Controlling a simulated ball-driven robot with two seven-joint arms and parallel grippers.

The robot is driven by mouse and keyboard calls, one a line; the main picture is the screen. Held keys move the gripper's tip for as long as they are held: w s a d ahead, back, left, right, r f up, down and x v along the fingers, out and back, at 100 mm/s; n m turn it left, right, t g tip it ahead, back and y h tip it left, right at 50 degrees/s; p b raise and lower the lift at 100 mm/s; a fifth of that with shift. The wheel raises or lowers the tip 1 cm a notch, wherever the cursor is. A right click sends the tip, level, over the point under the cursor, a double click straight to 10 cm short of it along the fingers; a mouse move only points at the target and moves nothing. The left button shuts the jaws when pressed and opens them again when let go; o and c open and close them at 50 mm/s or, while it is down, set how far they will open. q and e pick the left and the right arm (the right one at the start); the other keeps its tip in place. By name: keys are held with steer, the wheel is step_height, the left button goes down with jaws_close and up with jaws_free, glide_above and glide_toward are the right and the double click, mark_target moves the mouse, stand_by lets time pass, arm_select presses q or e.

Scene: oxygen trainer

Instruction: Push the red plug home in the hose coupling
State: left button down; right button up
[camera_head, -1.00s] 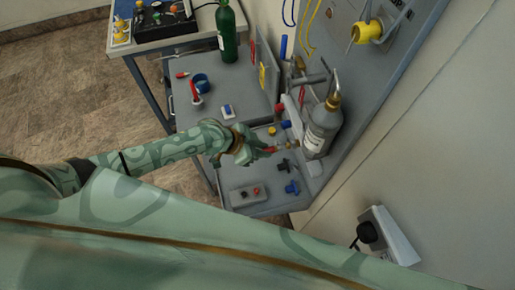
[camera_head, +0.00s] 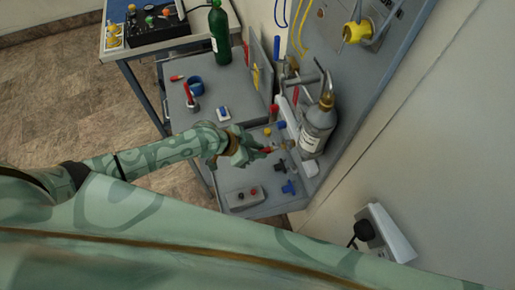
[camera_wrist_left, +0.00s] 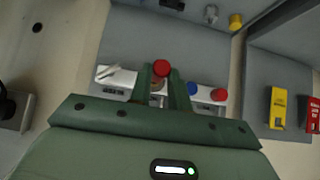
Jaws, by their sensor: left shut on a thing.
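My left gripper (camera_head: 259,150) is over the lower grey shelf of the bench, in front of the silver bottle. It is shut on the red plug (camera_head: 267,150). In the left wrist view the plug's round red end (camera_wrist_left: 161,68) shows between the two green fingers of the gripper (camera_wrist_left: 161,80). A small metal fitting (camera_head: 282,145), which may be the hose coupling, lies just right of the plug in the head view. I cannot tell whether the plug touches it or how deep it sits. My right gripper is not in view.
The silver bottle (camera_head: 317,127) stands close right of the gripper. A grey box (camera_head: 243,196) and a blue knob (camera_head: 289,187) are nearer me. A green cylinder (camera_head: 219,32) stands farther back. A wall panel (camera_head: 369,45) bounds the right side.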

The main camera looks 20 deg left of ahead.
mark_target(270, 148)
arm_select(q)
steer(key=shift+w+d, duration=0.4)
steer(key=shift+d, duration=0.2)
steer(key=shift+w+d, duration=0.4)
steer(key=shift+d, duration=0.2)
stand_by(0.8)
steer(key=c, duration=1.2)
jaws_free()
steer(key=shift+c, duration=0.2)
steer(key=p+v, duration=0.1)
steer(key=v, duration=1.5)
steer(key=shift+p, duration=0.3)
steer(key=shift+a, duration=0.15)
